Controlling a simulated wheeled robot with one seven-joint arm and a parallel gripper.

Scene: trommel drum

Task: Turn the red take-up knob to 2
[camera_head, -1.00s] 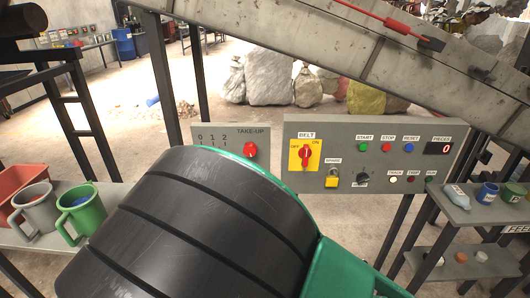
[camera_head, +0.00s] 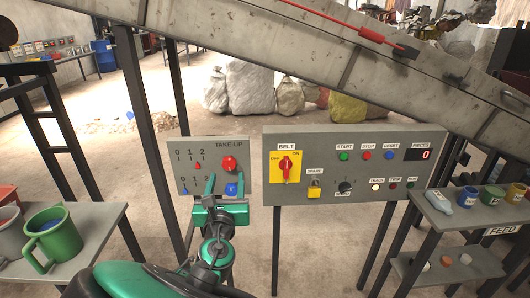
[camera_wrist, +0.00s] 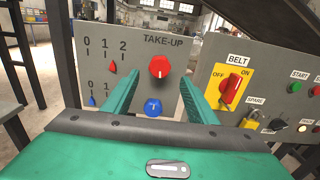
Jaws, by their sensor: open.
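The red pointer (camera_wrist: 113,67) on the upper 0-1-2 scale sits between 1 and 2. My gripper (camera_head: 226,180) is open and empty, its green fingers pointing at the panel. In the wrist view the fingertips (camera_wrist: 160,80) appear to either side of the red knob, slightly below it. I cannot tell how far they are from the panel.
A blue knob (camera_wrist: 153,107) sits just below the red one, between the fingers in the wrist view; its blue pointer (camera_wrist: 92,100) is near 0. The BELT panel (camera_head: 330,190) with a red switch (camera_head: 286,167) stands to the right. Mugs (camera_head: 52,238) are on a left shelf.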

